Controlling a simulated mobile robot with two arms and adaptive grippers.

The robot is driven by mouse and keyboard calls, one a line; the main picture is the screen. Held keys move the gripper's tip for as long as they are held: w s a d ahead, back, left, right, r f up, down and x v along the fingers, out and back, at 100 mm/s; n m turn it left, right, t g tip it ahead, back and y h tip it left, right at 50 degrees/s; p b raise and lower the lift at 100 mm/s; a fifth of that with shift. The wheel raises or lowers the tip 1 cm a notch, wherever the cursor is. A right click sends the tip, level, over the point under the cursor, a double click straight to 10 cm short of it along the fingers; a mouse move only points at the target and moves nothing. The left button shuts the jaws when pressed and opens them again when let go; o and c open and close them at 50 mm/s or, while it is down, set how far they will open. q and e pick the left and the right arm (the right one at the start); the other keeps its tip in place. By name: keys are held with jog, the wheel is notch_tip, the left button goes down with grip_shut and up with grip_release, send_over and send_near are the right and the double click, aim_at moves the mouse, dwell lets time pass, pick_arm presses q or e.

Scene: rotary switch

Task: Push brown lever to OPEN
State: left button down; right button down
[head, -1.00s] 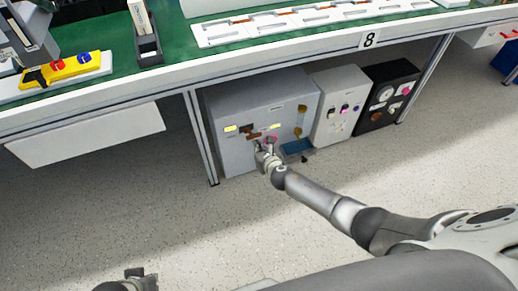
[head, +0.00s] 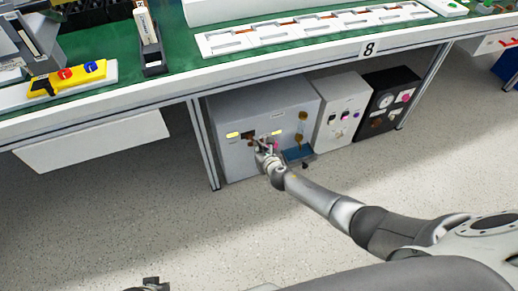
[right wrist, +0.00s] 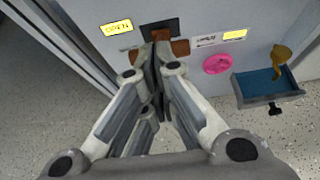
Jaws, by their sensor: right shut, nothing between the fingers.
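The brown lever (right wrist: 180,47) sits at a dark slot on the grey cabinet (head: 229,105) under the bench. Brown parts show on both sides of my right fingertips. A yellow OPEN label (right wrist: 117,27) is left of the slot, and another label (right wrist: 220,38) with a yellow patch is on the right. My right gripper (right wrist: 153,52) is shut and empty, its tips at the lever, seemingly against it; exact contact is hidden. It also shows in front of the cabinet in the head view (head: 262,150). My left gripper (head: 151,284) shows only partly at the bottom edge; its jaws are unclear.
A pink knob (right wrist: 217,64) and an open blue drawer (right wrist: 268,87) are right of the lever. A white box (head: 340,108) and a black box (head: 390,100) stand beside the cabinet. A bench leg (head: 205,145) is close on its left. The floor in front is clear.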

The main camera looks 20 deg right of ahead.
jog(key=v, duration=1.2)
dwell(0.7)
